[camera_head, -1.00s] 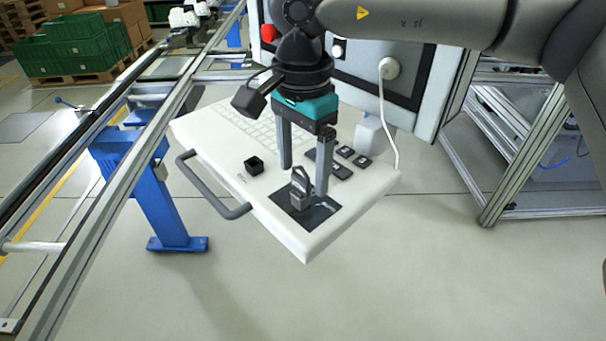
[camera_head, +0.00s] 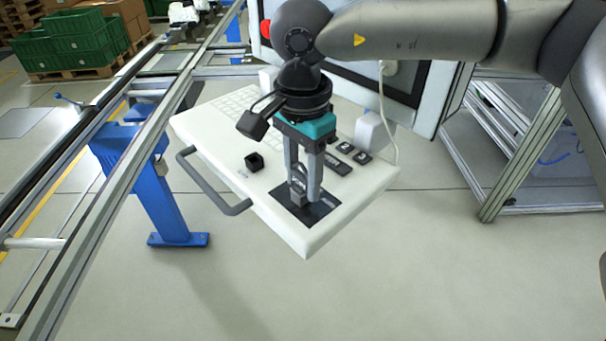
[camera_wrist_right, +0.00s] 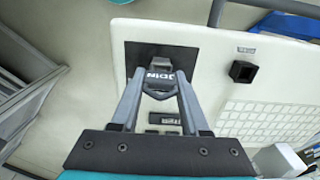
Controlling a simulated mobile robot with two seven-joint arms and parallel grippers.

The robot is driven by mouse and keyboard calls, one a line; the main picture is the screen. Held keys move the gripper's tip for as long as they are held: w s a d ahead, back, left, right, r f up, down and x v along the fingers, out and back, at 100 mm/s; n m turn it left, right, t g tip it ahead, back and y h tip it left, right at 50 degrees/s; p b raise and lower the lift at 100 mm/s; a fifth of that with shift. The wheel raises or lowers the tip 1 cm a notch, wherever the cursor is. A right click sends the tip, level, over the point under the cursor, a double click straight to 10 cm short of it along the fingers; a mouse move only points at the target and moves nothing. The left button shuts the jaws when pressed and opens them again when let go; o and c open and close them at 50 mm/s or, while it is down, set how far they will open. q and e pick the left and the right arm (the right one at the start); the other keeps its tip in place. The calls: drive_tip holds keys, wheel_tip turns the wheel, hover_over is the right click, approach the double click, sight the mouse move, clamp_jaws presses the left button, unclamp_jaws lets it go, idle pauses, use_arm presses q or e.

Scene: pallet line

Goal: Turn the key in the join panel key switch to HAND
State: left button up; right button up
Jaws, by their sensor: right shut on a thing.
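The fingers hide most of the piece in the head view. A black square switch-like block (camera_head: 254,162) sits on the console to the left; it also shows in the right wrist view (camera_wrist_right: 243,71). I cannot read any switch position. My left gripper is not in view.
A keyboard (camera_head: 233,115) and several dark buttons (camera_head: 341,165) lie on the console. A grey handle (camera_head: 212,190) runs along its left edge. A white cable (camera_head: 381,110) hangs behind. A rail on a blue post (camera_head: 160,200) stands left.

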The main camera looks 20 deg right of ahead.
clamp_jaws()
drive_tip(key=n+b, duration=0.1)
drive_tip(key=n, duration=0.3)
drive_tip(key=shift+f, duration=0.15)
drive_tip(key=n+b, duration=0.1)
drive_tip(key=n, duration=0.3)
drive_tip(key=shift+w+a+b, duration=0.1)
drive_tip(key=shift+a+b, duration=0.05)
drive_tip(key=shift+b, duration=0.15)
drive_tip(key=shift+o, duration=1)
unclamp_jaws()
drive_tip(key=shift+n, duration=0.6)
drive_tip(key=o, duration=0.5)
drive_tip(key=shift+o, duration=0.4)
drive_tip(key=shift+o, duration=1.4)
drive_tip(key=shift+r, duration=0.3)
